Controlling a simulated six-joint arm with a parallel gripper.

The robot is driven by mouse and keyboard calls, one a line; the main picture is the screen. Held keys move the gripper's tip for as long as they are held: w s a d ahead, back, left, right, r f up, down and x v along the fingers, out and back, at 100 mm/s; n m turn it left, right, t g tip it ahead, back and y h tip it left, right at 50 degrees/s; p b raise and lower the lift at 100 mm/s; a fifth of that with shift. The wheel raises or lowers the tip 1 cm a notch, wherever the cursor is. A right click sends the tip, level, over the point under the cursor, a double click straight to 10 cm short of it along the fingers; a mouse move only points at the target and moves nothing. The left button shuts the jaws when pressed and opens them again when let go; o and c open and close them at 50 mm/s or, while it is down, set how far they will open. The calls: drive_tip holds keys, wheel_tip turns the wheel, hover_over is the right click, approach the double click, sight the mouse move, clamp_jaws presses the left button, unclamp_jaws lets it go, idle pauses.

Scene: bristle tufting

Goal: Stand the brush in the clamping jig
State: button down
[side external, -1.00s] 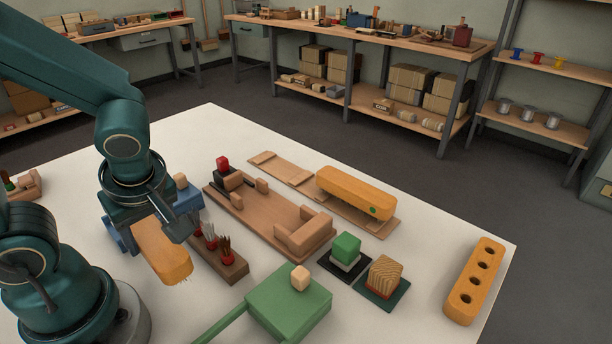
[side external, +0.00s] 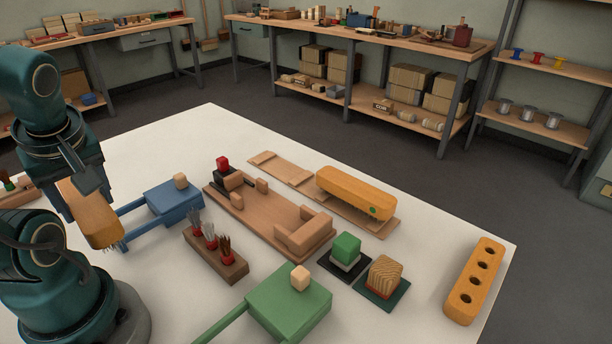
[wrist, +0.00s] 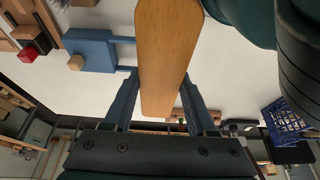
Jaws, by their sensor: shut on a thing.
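My gripper (side external: 82,192) is shut on a long orange wooden brush (side external: 92,220), at the left of the side view. The brush hangs tilted in the air with pale bristles at its lower end. In the wrist view the brush (wrist: 168,60) lies between my two fingers, its smooth wooden back showing. The clamping jig (side external: 258,214) appears to be the wooden board at mid-table, with upright blocks and a black clamp with a red knob (side external: 222,163). It is empty and stands well to the right of my gripper.
A blue paddle (side external: 172,200) and a rack of bristle tufts (side external: 214,256) stand between my gripper and the jig. A green paddle (side external: 290,305) is in front. Another orange block (side external: 355,190) lies on a board behind right. A holed orange block (side external: 474,282) lies far right.

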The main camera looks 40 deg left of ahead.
drive_tip(key=shift+s+a+r, duration=0.1)
drive_tip(key=shift+n+g, duration=0.4)
drive_tip(key=shift+n, duration=0.5)
drive_tip(key=w+a+r, duration=0.2)
drive_tip(key=r, duration=0.1)
drive_tip(key=shift+w+a+r, duration=0.1)
drive_tip(key=shift+a, duration=0.1)
drive_tip(key=w+a+r, duration=0.2)
drive_tip(key=w, duration=1.1)
drive_tip(key=shift+m+t, duration=0.4)
drive_tip(key=shift+m, duration=0.5)
drive_tip(key=w+d+f, duration=0.3)
drive_tip(key=d, duration=0.1)
drive_tip(key=w+d+f, duration=0.7)
drive_tip(key=w+d, duration=0.1)
drive_tip(key=shift+w+d+f, duration=0.2)
drive_tip(key=shift+d, duration=0.15)
drive_tip(key=shift+w+d+f, duration=0.15)
drive_tip(key=shift+d, duration=0.05)
drive_tip(key=shift+f, duration=2.05)
